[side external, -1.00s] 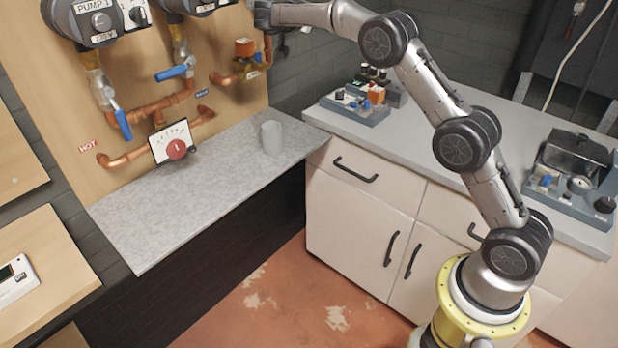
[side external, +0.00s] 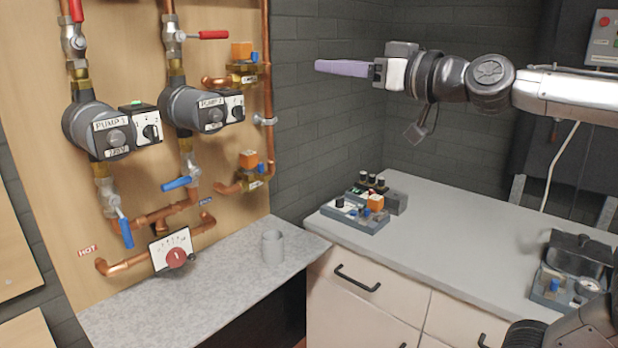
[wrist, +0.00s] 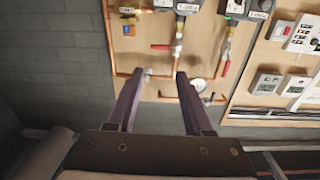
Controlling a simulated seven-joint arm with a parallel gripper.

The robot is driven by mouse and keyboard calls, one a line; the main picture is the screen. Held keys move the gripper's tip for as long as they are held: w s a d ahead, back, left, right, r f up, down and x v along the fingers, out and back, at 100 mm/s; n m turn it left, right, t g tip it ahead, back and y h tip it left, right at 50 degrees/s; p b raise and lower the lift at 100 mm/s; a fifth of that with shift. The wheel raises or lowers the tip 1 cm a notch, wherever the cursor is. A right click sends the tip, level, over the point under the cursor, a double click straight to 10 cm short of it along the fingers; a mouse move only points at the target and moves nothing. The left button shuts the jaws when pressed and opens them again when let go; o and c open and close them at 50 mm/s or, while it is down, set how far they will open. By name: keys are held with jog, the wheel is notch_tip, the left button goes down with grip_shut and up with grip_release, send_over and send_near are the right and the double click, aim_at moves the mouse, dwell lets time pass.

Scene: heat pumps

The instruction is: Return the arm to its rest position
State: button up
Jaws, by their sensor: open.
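My gripper (side external: 342,68) is raised in the side external view, right of the wooden pump board (side external: 35,120) and above the grey worktop. Its purple fingers point left toward the board and touch nothing there. In the wrist view my gripper (wrist: 160,75) shows its two fingers spread apart with nothing between them. It is open and empty. My arm stretches off to the right edge of the side external view, with its base out of sight.
Pump 1 (side external: 98,130), pump 2 (side external: 203,108), copper pipes and blue- and red-handled valves are on the board. A grey cup (side external: 272,247) stands on the stone shelf (side external: 190,290). Small devices (side external: 355,212) sit on the worktop (side external: 440,225). The air around my gripper is clear.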

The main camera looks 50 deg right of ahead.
jog(key=s+f+g, duration=0.6)
jog(key=s+f, duration=0.4)
jog(key=f, duration=0.5)
jog(key=s+f+g, duration=0.6)
jog(key=s+f, duration=0.4)
jog(key=f, duration=0.5)
jog(key=shift+a+f+n+g, duration=0.2)
jog(key=shift+a+n+g, duration=0.05)
jog(key=shift+n+g, duration=0.05)
jog(key=shift+s, duration=0.1)
